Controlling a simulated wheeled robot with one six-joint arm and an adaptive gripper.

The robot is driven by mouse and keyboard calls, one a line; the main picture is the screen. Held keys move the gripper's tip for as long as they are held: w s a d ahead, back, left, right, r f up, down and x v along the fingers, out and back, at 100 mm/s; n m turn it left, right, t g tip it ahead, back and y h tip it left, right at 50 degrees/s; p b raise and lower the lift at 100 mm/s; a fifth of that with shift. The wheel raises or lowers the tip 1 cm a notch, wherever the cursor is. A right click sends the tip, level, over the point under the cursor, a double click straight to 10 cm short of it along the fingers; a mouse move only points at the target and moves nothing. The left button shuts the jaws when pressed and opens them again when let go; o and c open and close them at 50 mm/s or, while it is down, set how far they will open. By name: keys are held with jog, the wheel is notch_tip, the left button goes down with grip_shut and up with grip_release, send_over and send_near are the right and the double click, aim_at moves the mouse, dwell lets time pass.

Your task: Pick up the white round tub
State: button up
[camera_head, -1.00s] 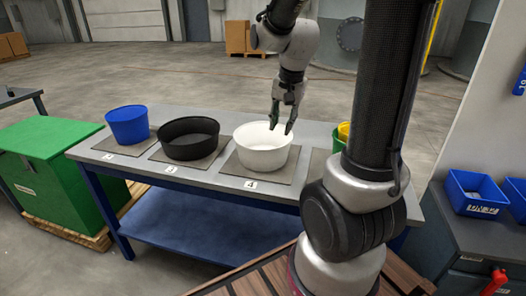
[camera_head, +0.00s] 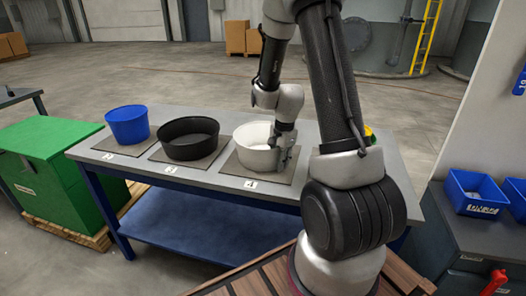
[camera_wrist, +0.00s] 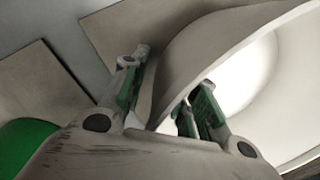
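The white round tub (camera_head: 252,148) stands on a square mat marked 4 (camera_head: 240,177) on the table. My gripper (camera_head: 284,162) points down at the tub's right-hand rim. In the wrist view, the tub's wall (camera_wrist: 185,60) runs between my fingers (camera_wrist: 165,90), one outside and one inside the tub. The fingers look spread, and I see no clear grip on the wall. My fingers and arm hide part of the tub's right side.
A black round tub (camera_head: 188,147) and a blue tub (camera_head: 128,125) stand to the left on the table (camera_head: 230,114). A green bin (camera_head: 40,150) is at the far left.

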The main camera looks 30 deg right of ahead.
jog(key=shift+f, duration=0.2)
grip_shut()
jog(key=shift+r, duration=0.15)
